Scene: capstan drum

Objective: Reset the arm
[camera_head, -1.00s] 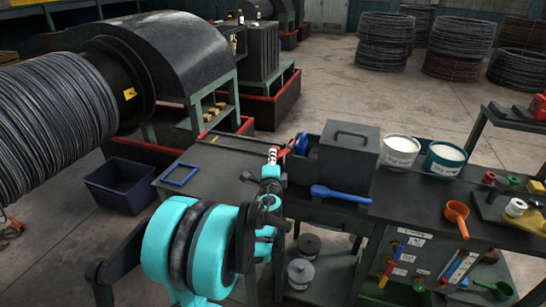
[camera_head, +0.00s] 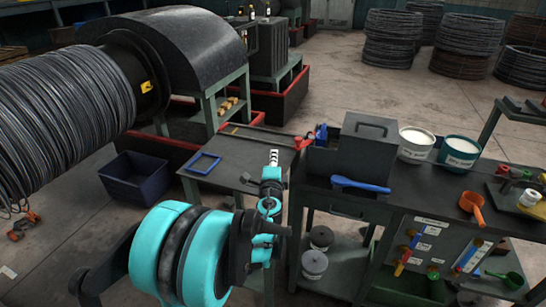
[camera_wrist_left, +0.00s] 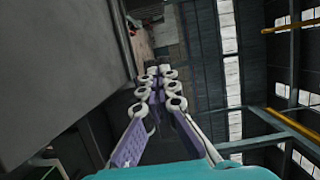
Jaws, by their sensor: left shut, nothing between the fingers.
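My left arm, teal and black, rises from the bottom of the head view. Its left gripper (camera_head: 273,158) points up and away, in front of the small dark table beside the grey box. The left wrist view shows the fingers (camera_wrist_left: 158,72) with their tips together and nothing between them, next to a large dark surface on the left. My right gripper is in neither view.
A blue frame (camera_head: 204,163) lies on the small table. A wire-wound drum (camera_head: 60,110) stands at left, with a dark bin (camera_head: 138,178) below.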

